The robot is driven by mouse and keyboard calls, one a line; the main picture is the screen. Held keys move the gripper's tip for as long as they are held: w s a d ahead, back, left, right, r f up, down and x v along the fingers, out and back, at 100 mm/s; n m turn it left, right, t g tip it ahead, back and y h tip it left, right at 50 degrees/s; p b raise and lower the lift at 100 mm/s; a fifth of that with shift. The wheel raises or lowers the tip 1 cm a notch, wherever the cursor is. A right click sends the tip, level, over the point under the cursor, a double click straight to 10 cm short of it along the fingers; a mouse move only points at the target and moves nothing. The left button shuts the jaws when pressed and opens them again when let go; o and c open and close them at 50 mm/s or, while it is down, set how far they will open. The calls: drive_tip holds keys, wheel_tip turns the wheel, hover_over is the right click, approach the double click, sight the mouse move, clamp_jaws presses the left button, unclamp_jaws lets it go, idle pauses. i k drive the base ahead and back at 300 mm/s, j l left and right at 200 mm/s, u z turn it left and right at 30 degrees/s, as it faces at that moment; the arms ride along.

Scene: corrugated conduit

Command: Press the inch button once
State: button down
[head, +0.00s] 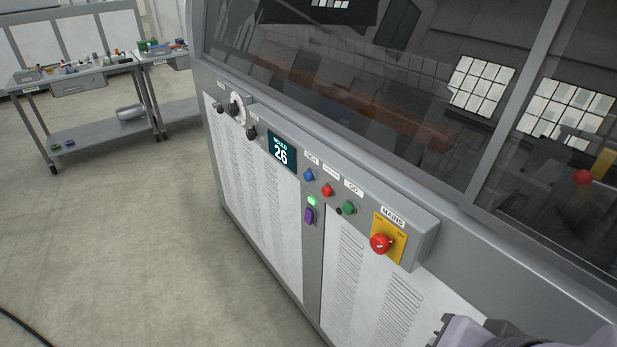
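The control panel runs along the front of a large grey machine. A blue button (309,175) sits just right of the display, under a small white label (312,158) whose tilted word is too small to read surely. A red button (327,190) is to its right, and a green button (348,208) sits under a label that looks like "GO". I cannot tell for certain which button is the inch button. Part of my arm shows at the bottom right edge, apart from the buttons. My gripper's fingers are not in view.
A display (282,152) reads "MOULD 26". A red mains knob (381,243) sits on a yellow plate. A lit green lamp (312,201) and a purple switch (309,216) are below the buttons. Dial knobs (236,109) are at left. Workbenches (95,118) stand behind; open floor lies left.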

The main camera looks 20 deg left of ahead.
sight(307, 176)
drive_tip(key=j, duration=2.05)
drive_tip(key=i+z, duration=0.05)
drive_tip(key=i, duration=0.05)
